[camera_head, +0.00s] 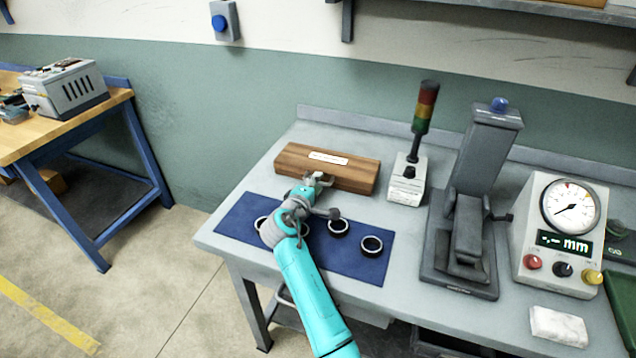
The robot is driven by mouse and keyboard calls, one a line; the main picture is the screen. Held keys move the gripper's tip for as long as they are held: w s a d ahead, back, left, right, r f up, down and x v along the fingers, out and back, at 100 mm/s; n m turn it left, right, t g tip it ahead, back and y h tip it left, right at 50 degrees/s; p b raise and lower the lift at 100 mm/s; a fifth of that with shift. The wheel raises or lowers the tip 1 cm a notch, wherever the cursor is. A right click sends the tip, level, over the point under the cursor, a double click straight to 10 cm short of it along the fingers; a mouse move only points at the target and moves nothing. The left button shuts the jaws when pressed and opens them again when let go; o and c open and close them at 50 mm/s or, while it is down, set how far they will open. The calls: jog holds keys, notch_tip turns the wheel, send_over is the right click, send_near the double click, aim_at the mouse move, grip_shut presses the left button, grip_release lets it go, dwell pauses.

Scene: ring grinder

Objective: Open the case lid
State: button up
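The wooden case (358,180) lies long and low at the back of the grey table, with a white label on its lid. The lid appears closed, lying flat on the case. My gripper (321,179) is at the front side of the case, left of its middle, close to or touching its front edge. The fingers are small in view and partly merge with the case front, so their opening and any contact are unclear. My turquoise arm reaches up from the bottom of the view.
A blue mat (340,256) with several dark rings, including one ring (371,245), lies in front of the case. A signal tower (423,115), a grey press-like stand (470,200) and a dial gauge box (562,235) stand to the right. A white cloth (558,325) lies at front right.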

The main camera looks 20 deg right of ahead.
jog(key=shift+x, duration=0.8)
jog(key=shift+c, duration=0.2)
grip_shut()
